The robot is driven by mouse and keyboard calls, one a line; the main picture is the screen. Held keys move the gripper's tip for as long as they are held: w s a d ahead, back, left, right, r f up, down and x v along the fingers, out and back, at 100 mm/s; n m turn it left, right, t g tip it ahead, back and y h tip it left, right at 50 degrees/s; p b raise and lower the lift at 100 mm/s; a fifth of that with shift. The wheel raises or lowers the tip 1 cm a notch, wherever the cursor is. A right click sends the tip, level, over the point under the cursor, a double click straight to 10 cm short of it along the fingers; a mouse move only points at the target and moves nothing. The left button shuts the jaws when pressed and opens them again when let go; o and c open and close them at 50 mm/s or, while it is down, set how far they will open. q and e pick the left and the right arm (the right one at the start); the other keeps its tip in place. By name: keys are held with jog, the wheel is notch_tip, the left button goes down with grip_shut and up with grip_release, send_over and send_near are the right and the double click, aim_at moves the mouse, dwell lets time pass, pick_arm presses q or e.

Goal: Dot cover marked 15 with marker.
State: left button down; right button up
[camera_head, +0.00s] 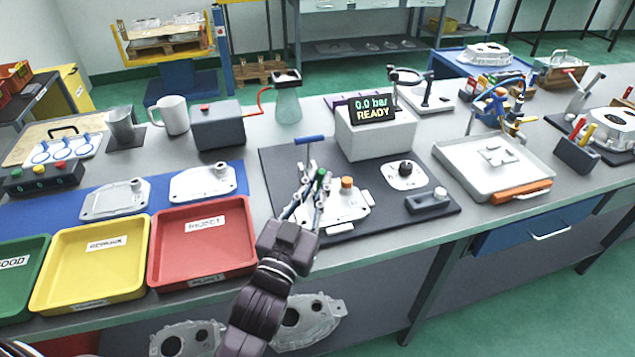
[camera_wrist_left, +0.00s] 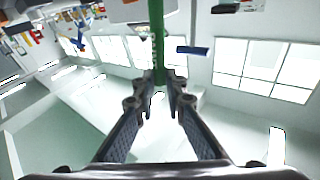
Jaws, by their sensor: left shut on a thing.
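My left gripper (camera_head: 311,190) is shut on a green marker (camera_head: 320,176), above the dark mat in the head view. The marker also shows upright between the fingers in the left wrist view (camera_wrist_left: 157,35). Two more grey covers lie on the blue mat at left, one on the left (camera_head: 113,200) and one on the right (camera_head: 203,182). I cannot read the number 15 on any cover. My right gripper is not in view.
Red (camera_head: 203,274), yellow (camera_head: 92,303) and green (camera_head: 22,300) trays line the front left edge. A grey box with a display reading "0.0 bar READY" (camera_head: 374,138) stands behind the dark mat (camera_head: 285,165). A light tray (camera_head: 462,176) is to the right.

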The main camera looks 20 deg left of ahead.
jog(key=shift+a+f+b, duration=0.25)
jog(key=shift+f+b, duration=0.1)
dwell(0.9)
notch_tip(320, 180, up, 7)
jog(key=p, duration=0.7)
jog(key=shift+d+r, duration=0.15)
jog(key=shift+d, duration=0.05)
dwell(0.4)
